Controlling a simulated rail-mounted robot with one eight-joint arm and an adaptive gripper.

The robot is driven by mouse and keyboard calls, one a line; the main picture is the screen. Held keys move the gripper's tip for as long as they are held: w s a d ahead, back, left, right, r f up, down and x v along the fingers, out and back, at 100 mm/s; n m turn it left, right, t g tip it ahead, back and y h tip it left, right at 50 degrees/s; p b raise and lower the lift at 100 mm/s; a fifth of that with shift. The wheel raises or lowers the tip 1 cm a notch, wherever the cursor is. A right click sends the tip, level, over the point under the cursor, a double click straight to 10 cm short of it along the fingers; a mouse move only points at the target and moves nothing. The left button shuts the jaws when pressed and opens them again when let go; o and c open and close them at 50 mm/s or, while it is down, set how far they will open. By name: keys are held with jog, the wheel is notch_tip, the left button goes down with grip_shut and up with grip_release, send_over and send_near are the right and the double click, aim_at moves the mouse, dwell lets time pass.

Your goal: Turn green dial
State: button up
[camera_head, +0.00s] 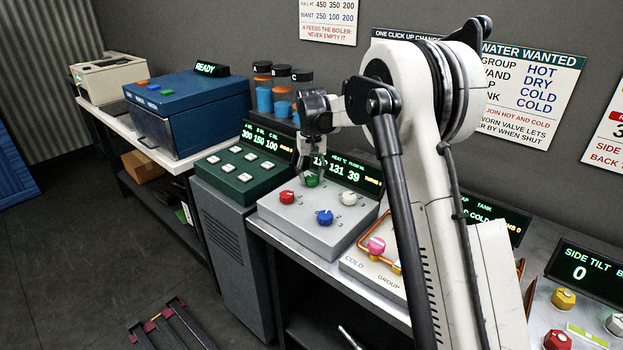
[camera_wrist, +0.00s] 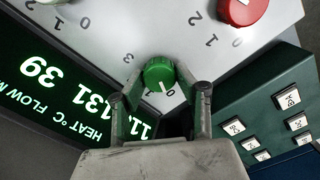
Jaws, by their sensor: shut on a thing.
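The green dial (camera_wrist: 159,75) sits on the light grey control panel (camera_wrist: 110,30), with a white pointer line and printed numbers around it. In the wrist view my gripper (camera_wrist: 160,92) has one finger on each side of the dial, shut on it. The pointer line lies near the printed 0. In the head view the green dial (camera_head: 312,181) is partly hidden under my gripper (camera_head: 312,170), which reaches down from above. The display (camera_head: 345,174) behind it reads 131 and 39, with its left part covered.
On the same panel are a red dial (camera_head: 287,197), a blue dial (camera_head: 325,217) and a white dial (camera_head: 348,198). A green button box (camera_head: 241,170) stands close on the left. My arm hides much of the bench to the right.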

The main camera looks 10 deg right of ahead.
aim_at(311, 177)
dwell(0.4)
jog(key=o, duration=1.1)
jog(key=shift+o, duration=0.2)
jog(key=shift+r, duration=0.15)
notch_tip(311, 177, up, 12)
